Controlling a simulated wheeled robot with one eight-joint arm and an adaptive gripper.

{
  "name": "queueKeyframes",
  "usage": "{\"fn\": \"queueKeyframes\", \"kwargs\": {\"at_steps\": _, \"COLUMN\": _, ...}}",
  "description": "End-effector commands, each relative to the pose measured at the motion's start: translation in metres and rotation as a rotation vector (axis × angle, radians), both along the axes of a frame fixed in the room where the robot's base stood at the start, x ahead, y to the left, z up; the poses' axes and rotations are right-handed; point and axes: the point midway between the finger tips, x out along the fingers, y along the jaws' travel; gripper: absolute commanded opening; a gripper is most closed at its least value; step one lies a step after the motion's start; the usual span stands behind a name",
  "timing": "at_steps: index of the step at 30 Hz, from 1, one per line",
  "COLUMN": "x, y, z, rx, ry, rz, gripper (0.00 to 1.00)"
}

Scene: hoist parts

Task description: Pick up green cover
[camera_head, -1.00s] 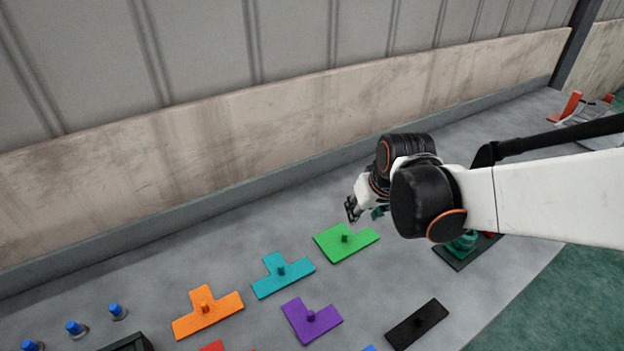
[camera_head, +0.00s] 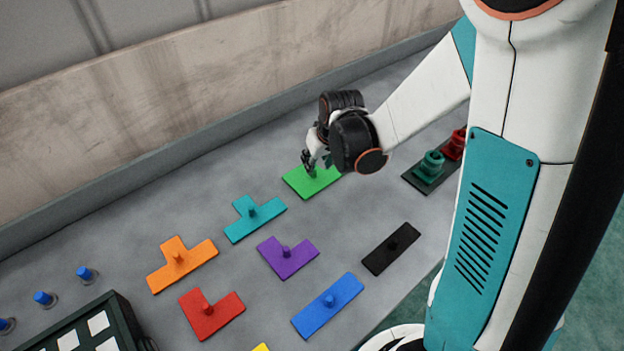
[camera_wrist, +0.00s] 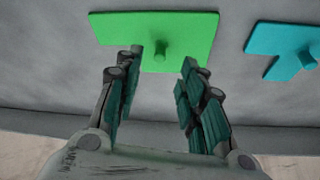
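The green cover (camera_head: 308,184) lies flat on the grey surface and has a small upright knob at its middle. In the head view my gripper (camera_head: 310,160) is right over the cover, hiding part of it and its knob. In the wrist view the green cover (camera_wrist: 190,28) is ahead of the fingers, with its knob (camera_wrist: 160,50) between the two finger lines. My gripper (camera_wrist: 161,62) is open and empty, with its teal-padded fingers spread to either side of the knob. I cannot tell whether the fingertips are level with the knob.
A teal cover (camera_head: 254,218) lies beside it, with orange (camera_head: 182,264), purple (camera_head: 288,258), red (camera_head: 212,314), blue (camera_head: 328,306) and black (camera_head: 390,248) covers nearby. A dark tray (camera_head: 420,178) holds green and red parts. The wall (camera_head: 180,110) runs behind.

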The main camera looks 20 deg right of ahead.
Motion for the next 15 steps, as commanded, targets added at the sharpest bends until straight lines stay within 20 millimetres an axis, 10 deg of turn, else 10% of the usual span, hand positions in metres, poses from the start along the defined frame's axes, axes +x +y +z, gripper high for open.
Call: {"fn": "queueKeyframes", "kwargs": {"at_steps": 15, "x": 0.019, "y": 0.002, "z": -0.049, "rx": 0.000, "ry": 0.000, "rz": 0.001, "gripper": 0.36}}
